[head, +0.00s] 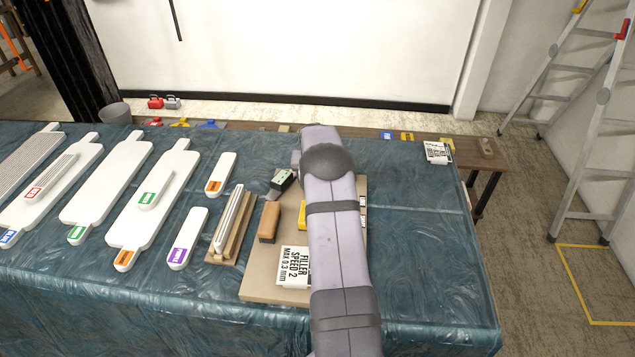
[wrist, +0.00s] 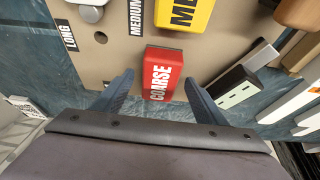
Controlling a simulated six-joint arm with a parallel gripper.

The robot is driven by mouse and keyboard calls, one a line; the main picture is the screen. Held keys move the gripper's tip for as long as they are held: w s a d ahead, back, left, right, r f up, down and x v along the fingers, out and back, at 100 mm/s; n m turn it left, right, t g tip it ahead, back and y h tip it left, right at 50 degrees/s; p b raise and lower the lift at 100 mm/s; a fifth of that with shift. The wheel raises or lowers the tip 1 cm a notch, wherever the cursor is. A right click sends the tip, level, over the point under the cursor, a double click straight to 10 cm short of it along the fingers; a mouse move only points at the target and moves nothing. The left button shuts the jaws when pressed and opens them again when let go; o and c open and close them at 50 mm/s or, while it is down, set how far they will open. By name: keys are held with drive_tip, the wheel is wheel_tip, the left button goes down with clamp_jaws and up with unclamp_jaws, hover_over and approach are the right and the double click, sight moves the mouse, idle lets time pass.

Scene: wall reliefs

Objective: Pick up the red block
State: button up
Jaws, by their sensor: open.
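The red block (wrist: 162,70), labelled "COARSE", lies on a beige board (wrist: 112,62) near its edge in the wrist view. My gripper (wrist: 159,76) is open, with one dark finger to the left of the block and the other to the right. Gaps show between the fingers and the block, and nothing is held. I cannot tell the exact height of the fingers over the board. In the head view my arm covers the red block and my gripper.
A yellow block (wrist: 185,14) lies just beyond the red one. A dark block with a pale green face (wrist: 234,90) is to the right. In the head view, a wooden block (head: 268,222) and a filler card (head: 294,267) share the board. White paddles (head: 152,195) lie left.

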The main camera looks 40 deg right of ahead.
drive_tip(key=shift+w+d+f, duration=0.15)
drive_tip(key=shift+f, duration=0.4)
drive_tip(key=c, duration=1.2)
drive_tip(key=shift+o, duration=0.2)
drive_tip(key=shift+r, duration=0.1)
wheel_tip(320, 180, up, 10)
drive_tip(key=b, duration=0.2)
